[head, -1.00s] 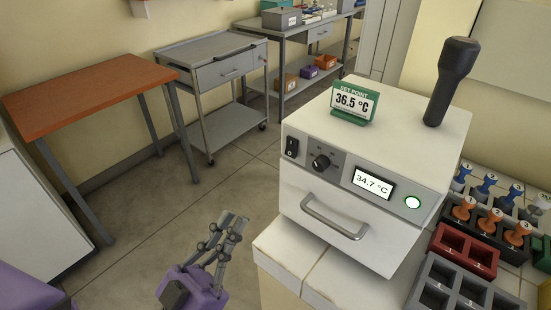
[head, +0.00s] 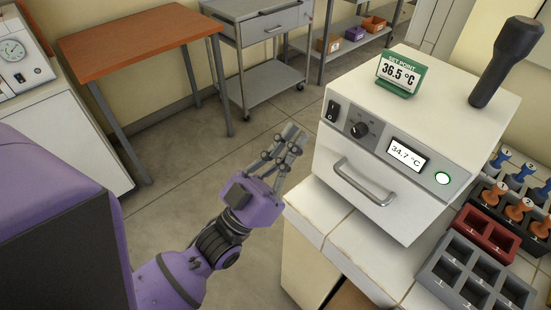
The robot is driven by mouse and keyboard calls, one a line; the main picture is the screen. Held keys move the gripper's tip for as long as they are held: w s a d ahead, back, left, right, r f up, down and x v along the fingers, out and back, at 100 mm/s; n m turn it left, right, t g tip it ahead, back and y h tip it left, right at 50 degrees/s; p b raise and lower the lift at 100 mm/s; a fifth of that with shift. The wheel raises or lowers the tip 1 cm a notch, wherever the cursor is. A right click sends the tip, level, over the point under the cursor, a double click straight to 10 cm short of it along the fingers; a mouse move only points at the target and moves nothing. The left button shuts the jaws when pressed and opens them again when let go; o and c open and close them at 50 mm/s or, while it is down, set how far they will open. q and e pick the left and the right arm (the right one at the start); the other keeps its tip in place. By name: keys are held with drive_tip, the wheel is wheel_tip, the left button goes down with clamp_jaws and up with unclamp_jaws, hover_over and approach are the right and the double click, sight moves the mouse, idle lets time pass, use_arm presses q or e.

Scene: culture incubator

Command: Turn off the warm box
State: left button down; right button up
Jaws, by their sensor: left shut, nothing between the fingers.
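The warm box (head: 330,155) is a white box on a tiled counter. A bar handle (head: 364,182) is on the drawer front below. My left gripper (head: 293,138) is shut and empty, left of the box's front and apart from it, with its fingers pointing up and right toward the switch side. My right gripper is not in view.
A green set point sign (head: 400,73) reading 36.5 °C and a black upright handle (head: 505,62) are on top of the box. Red (head: 487,234) and grey (head: 473,273) racks and several numbered stamp-like tools stand at right. Open floor lies left of the counter.

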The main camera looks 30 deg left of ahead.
sight(332, 112)
use_arm(q)
drive_tip(key=w, duration=0.1)
drive_tip(key=w+d, duration=0.1)
drive_tip(key=w, duration=0.1)
drive_tip(key=w+d+p, duration=0.1)
drive_tip(key=w, duration=0.1)
drive_tip(key=shift+r, duration=0.35)
drive_tip(key=shift+f, duration=0.1)
